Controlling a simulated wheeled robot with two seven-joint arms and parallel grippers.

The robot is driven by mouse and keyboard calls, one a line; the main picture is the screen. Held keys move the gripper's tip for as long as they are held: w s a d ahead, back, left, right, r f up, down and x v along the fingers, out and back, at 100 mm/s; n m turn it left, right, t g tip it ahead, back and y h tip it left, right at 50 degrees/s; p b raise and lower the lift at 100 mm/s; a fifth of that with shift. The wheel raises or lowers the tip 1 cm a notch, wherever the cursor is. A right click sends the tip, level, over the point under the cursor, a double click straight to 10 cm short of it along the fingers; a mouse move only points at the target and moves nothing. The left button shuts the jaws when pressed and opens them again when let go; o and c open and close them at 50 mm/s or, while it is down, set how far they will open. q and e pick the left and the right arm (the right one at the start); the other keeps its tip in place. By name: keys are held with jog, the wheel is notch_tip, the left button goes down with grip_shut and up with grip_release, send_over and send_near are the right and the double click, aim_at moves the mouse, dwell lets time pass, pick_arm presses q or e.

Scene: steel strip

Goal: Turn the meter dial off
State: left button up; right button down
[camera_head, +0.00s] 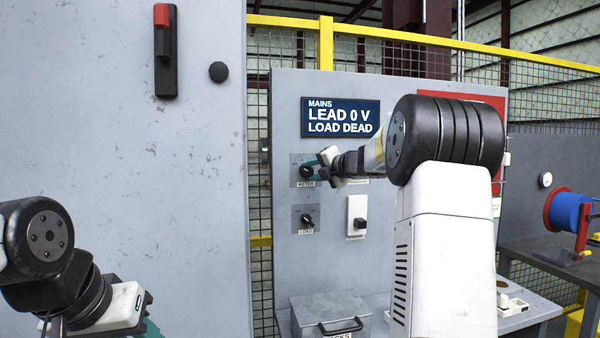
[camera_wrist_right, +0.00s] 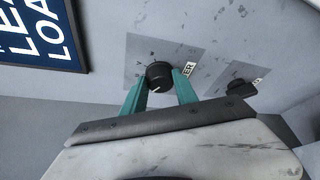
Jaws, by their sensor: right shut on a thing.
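The meter dial (camera_head: 306,171) is a round black knob on a grey plate labelled METER, on the upright grey panel. It also shows in the right wrist view (camera_wrist_right: 158,75), with a pale pointer mark on its face. My right gripper (camera_head: 319,171) is shut on the dial, its teal fingers (camera_wrist_right: 160,88) on either side of it. My left gripper (camera_head: 150,328) is at the lower left edge, away from the panel. Its teal fingers are mostly cut off, so its opening is unclear.
A sign (camera_head: 340,117) reads MAINS LEAD 0 V, LOAD DEAD. The load dial (camera_head: 307,220) sits below the meter dial, beside a white switch box (camera_head: 357,230). A grey lidded box (camera_head: 318,312) stands below. A large grey cabinet (camera_head: 200,200) fills the left.

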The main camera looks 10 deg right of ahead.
jog(key=shift+f+n, duration=0.1)
jog(key=shift+n, duration=0.2)
dwell(0.4)
jog(key=c, duration=0.9)
grip_release()
jog(key=shift+c, duration=0.2)
jog(key=shift+s, duration=0.15)
jog(key=v, duration=0.7)
jog(key=shift+s, duration=0.2)
jog(key=shift+r, duration=0.25)
